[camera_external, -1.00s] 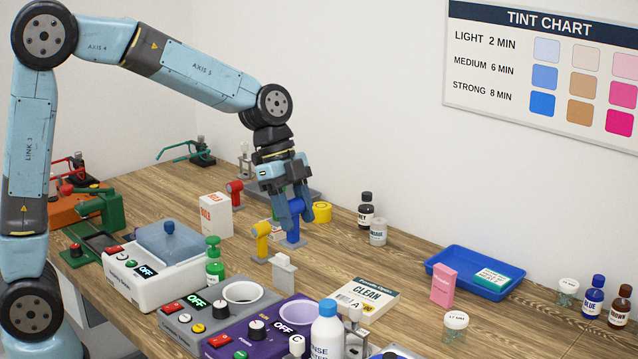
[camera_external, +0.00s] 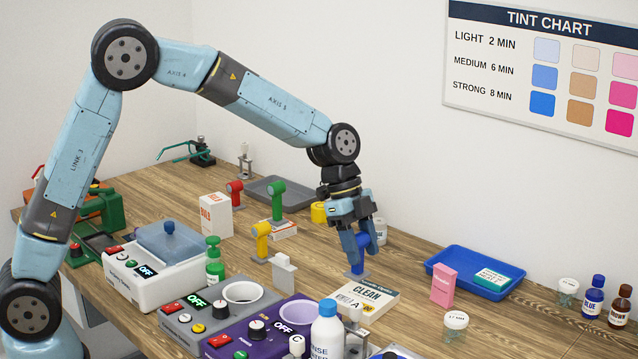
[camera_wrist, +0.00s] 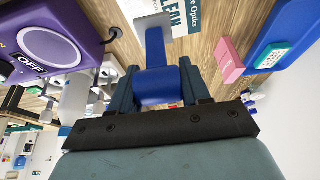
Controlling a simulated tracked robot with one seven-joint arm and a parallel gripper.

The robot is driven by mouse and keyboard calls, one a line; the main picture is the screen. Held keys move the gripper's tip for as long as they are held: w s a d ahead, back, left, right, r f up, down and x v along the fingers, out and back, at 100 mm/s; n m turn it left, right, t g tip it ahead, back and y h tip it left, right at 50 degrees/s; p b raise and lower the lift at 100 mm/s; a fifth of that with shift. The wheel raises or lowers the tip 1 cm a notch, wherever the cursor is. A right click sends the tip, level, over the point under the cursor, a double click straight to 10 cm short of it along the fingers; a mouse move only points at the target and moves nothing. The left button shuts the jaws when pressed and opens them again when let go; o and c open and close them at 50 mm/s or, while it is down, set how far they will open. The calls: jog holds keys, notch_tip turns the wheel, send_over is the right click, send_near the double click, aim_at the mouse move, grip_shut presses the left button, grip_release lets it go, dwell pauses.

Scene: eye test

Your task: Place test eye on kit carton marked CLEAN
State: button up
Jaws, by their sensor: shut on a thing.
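My gripper (camera_external: 363,245) is shut on a blue test eye (camera_external: 358,261), a blue head and post on a flat grey base plate. The kit carton marked CLEAN (camera_external: 378,293) lies flat on the bench, just in front of the eye in the external view. The base plate shows at the carton's back edge; its height above the bench or carton is hard to tell. In the wrist view the blue eye (camera_wrist: 156,50) sits between my fingers, and its grey plate partly covers the view of the carton (camera_wrist: 201,15).
Yellow (camera_external: 262,240), green (camera_external: 278,200) and red (camera_external: 235,192) test eyes stand to the left. A pink box (camera_external: 443,284) and a blue tray (camera_external: 434,265) are right of the carton. A white bottle (camera_external: 327,330) and purple heater (camera_external: 240,338) stand in front.

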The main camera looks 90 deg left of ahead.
aim_at(366, 270)
jog(key=shift+w+a+f, duration=0.15)
jog(key=shift+w+f, duration=0.6)
jog(key=shift+f, duration=1.65)
jog(key=shift+f, duration=0.1)
jog(key=o, duration=1.2)
jog(key=shift+c, duration=0.2)
